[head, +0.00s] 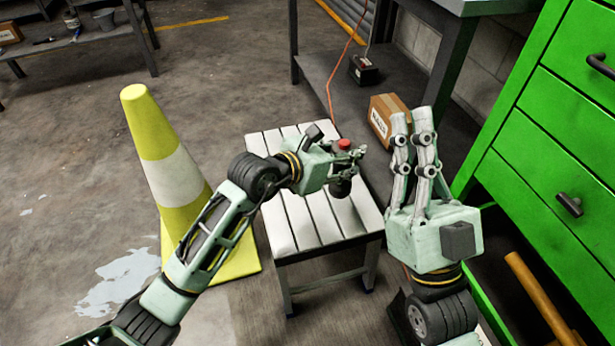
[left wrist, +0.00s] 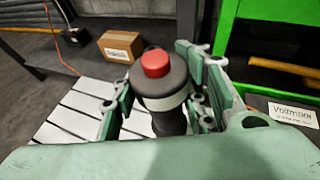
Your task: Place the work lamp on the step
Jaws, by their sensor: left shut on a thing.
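The work lamp (left wrist: 163,88) is a dark cylinder with a red cap and a pale band. My left gripper (head: 345,160) is shut around it; the lamp is upright between the fingers in the left wrist view. In the head view the lamp (head: 341,187) overlaps the right part of the step (head: 290,215), a low stool with a pale slatted top. Whether its base touches the slats cannot be told. The step also shows in the left wrist view (left wrist: 75,120). My right gripper (head: 411,117) points up right of the step, apart from the lamp, with nothing seen in it.
A yellow and white cone (head: 170,175) stands left of the step. A cardboard box (head: 385,117) and a dark device (head: 364,70) lie on the bench's lower shelf behind. A green drawer cabinet (head: 555,130) stands at right. The step's slats show no other objects.

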